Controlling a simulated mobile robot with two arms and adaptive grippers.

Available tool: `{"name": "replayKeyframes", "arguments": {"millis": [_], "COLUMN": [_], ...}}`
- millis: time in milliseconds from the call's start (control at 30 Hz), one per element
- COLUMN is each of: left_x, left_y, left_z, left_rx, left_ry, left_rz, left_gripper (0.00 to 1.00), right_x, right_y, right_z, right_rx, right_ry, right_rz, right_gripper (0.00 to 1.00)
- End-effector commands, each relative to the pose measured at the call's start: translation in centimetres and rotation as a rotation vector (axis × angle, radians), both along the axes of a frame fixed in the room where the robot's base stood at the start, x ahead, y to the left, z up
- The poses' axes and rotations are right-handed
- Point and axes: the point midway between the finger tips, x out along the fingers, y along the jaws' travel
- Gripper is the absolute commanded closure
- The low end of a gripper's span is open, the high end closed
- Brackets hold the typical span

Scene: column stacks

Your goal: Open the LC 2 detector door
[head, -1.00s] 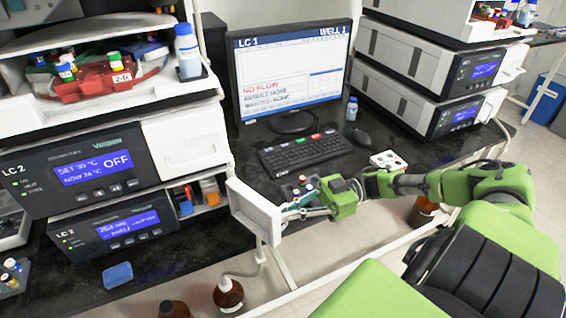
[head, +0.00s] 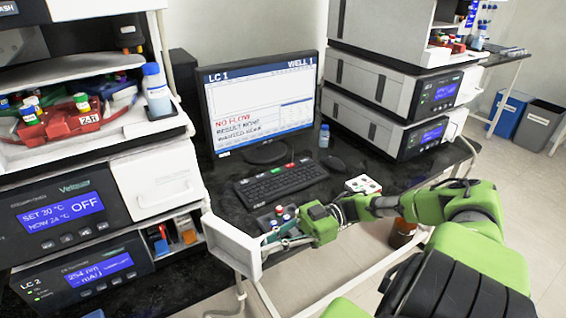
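The LC 2 detector (head: 82,277) is the lower dark unit at the left, with a lit blue display reading 254 nm. Its white door (head: 232,246) stands swung out from the unit's right end, over the bench's front edge. The bay (head: 172,238) behind it is exposed and shows blue, red and orange parts. My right gripper (head: 277,243) is at the right side of the door, its fingers reaching to the door. Whether the fingers are closed on it is unclear. My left gripper is out of view.
The column oven unit (head: 60,212) with an OFF display sits above the detector. A keyboard (head: 281,186), a monitor (head: 262,105) and a white tray (head: 363,185) stand on the bench behind my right arm. A bottle (head: 403,233) stands below the bench edge.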

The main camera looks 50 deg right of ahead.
Motion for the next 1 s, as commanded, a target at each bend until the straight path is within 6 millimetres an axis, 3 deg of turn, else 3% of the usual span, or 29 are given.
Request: {"name": "replayKeyframes", "arguments": {"millis": [300, 500, 700, 1000], "left_x": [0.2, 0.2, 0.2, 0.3], "left_y": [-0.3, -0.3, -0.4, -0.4], "left_z": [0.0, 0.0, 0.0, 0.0], "left_rx": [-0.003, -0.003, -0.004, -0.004], "left_ry": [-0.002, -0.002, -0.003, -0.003], "left_rz": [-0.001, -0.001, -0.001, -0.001], "left_gripper": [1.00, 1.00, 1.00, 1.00], "right_x": [-2.1, -3.1, -3.7, -3.8], "right_y": [-6.2, -9.1, -10.3, -10.6], "right_z": [-0.1, 0.0, 0.0, 0.0], "right_rx": [-0.003, -0.002, 0.000, 0.000], "right_ry": [0.001, -0.002, -0.001, 0.000], "right_rz": [-0.005, -0.005, -0.002, -0.001], "right_gripper": [0.89, 0.89, 0.89, 0.89]}}
